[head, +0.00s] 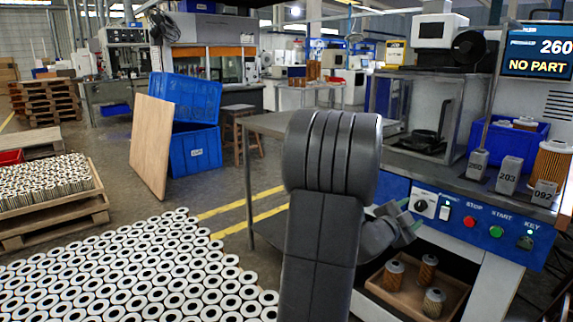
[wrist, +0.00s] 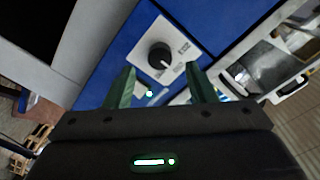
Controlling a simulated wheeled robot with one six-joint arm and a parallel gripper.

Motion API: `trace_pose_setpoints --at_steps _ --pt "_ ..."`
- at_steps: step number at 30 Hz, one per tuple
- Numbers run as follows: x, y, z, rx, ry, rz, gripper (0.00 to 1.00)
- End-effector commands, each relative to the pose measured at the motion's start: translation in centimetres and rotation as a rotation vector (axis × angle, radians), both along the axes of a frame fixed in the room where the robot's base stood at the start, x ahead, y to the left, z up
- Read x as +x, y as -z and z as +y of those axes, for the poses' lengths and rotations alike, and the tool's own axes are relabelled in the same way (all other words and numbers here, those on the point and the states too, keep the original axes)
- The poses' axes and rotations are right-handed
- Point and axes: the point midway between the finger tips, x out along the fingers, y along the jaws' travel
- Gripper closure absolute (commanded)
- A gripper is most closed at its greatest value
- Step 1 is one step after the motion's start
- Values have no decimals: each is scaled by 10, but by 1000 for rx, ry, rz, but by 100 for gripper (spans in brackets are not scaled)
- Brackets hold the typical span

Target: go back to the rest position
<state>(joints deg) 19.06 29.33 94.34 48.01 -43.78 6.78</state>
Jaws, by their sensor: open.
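My arm (head: 335,160) rises through the middle of the head view and bends toward the machine's blue control panel. My gripper (head: 410,213) is beside the black rotary knob (head: 421,206) at the panel's left end. In the wrist view the two green fingers of my gripper (wrist: 161,85) are apart with nothing between their tips. The knob (wrist: 160,55) on its white plate shows just beyond the fingertips, apart from them in the picture. I cannot tell the exact gap in depth.
Right of the knob are a red stop button (head: 470,221), a green start button (head: 496,232) and a key switch (head: 525,242). The screen (head: 541,51) reads "NO PART". A tray (head: 382,293) of filters sits below. White-topped cartridges (head: 150,270) cover the lower left.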

Motion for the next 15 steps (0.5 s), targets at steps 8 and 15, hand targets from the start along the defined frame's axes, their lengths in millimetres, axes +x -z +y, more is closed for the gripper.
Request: trace_pose_setpoints --at_steps 8,15 --pt "24 1 -30 -1 1 -1 50" --pt "28 0 -34 -10 0 11 50"
